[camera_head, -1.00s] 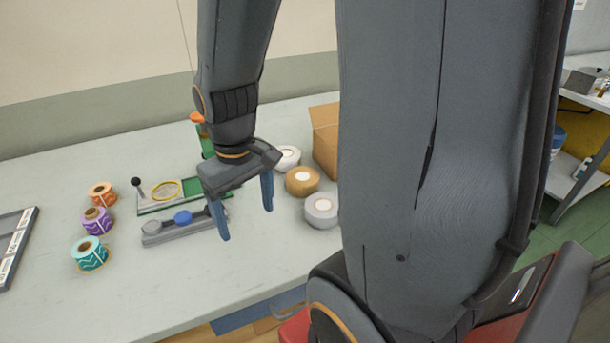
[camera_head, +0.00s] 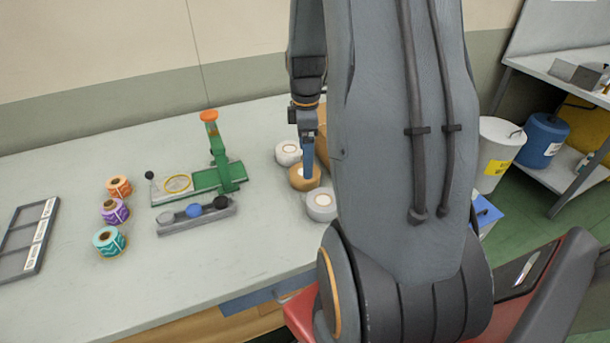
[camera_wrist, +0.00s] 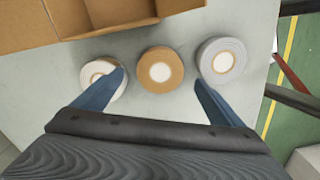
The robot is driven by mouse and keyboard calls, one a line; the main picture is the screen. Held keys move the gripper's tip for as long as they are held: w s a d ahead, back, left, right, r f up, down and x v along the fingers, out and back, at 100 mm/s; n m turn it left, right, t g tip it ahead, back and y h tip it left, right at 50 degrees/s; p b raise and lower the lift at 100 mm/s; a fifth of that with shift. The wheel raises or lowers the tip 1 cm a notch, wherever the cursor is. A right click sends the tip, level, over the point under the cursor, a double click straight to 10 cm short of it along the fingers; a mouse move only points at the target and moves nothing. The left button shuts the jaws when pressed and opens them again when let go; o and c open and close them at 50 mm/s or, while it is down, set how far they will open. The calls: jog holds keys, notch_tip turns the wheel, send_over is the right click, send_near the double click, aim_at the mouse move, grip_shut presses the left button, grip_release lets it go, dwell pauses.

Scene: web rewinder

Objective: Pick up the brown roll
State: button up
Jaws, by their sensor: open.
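The brown roll (camera_head: 303,178) lies flat on the table between a white roll (camera_head: 288,153) and a grey roll (camera_head: 321,204). In the wrist view the brown roll (camera_wrist: 160,69) is in the middle, with its pale core facing up. My gripper (camera_wrist: 160,82) is open and empty, and its two blue fingers reach on either side of the brown roll, apart from it. The left finger overlaps the white roll (camera_wrist: 101,68) in the picture and the right finger is near the grey roll (camera_wrist: 222,62). In the head view my gripper (camera_head: 308,170) appears over the brown roll.
A cardboard box (camera_wrist: 130,15) stands right behind the rolls. A green fixture with an orange knob (camera_head: 209,117) and a grey holder (camera_head: 195,215) stand left. Orange, purple and teal label rolls (camera_head: 110,240) and a grey rack (camera_head: 30,238) are farther left. The front table is clear.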

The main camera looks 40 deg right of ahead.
jog(key=shift+a+f+p, duration=0.15)
jog(key=shift+f+p, duration=0.75)
jog(key=shift+f, duration=2.45)
jog(key=c, duration=1.3)
jog(key=shift+r, duration=0.1)
